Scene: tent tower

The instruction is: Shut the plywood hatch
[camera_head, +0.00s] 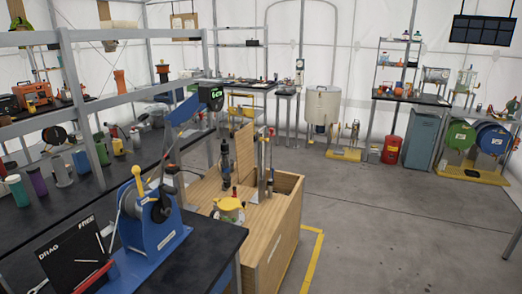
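A plywood box (275,235) stands on the floor near the middle of the camera_head view. A plywood panel (243,150) stands upright at the back of its top, and it looks like the hatch, standing open. An opening (288,184) shows in the right part of the top. How the panel is hinged cannot be told. Neither of my grippers is in view.
A blue machine (150,235) with a long lever stands on a black bench (200,255) in front of the box. Shelves and a bench with several bottles line the left. Yellow floor tape (315,255) runs right of the box. The grey floor (400,240) to the right is clear.

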